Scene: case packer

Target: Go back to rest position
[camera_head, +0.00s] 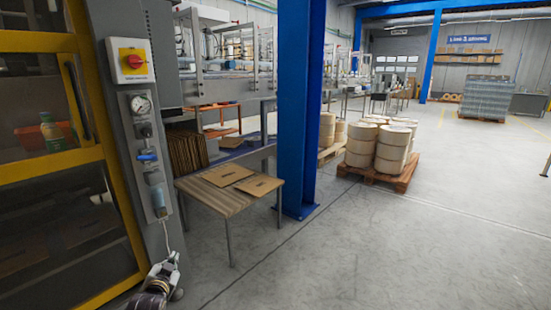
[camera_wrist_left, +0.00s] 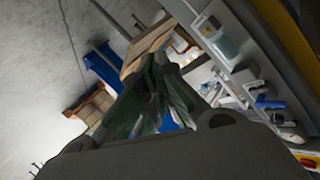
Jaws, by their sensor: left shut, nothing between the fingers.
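My left gripper (camera_head: 167,268) shows at the bottom of the head view, low in front of the grey cabinet post and left of the small wooden table. Its fingers are shut with nothing held between them. In the left wrist view the same gripper (camera_wrist_left: 160,98) fills the lower middle, with its dark fingers together and the scene tilted behind them. My right gripper is in neither view.
The grey post (camera_head: 150,170) carries a red switch (camera_head: 133,62) and a gauge. A wooden table (camera_head: 228,188) with flat cardboard stands close by, beside a blue column (camera_head: 298,110). Rolls on a pallet (camera_head: 402,180) stand farther right. The floor at right is clear.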

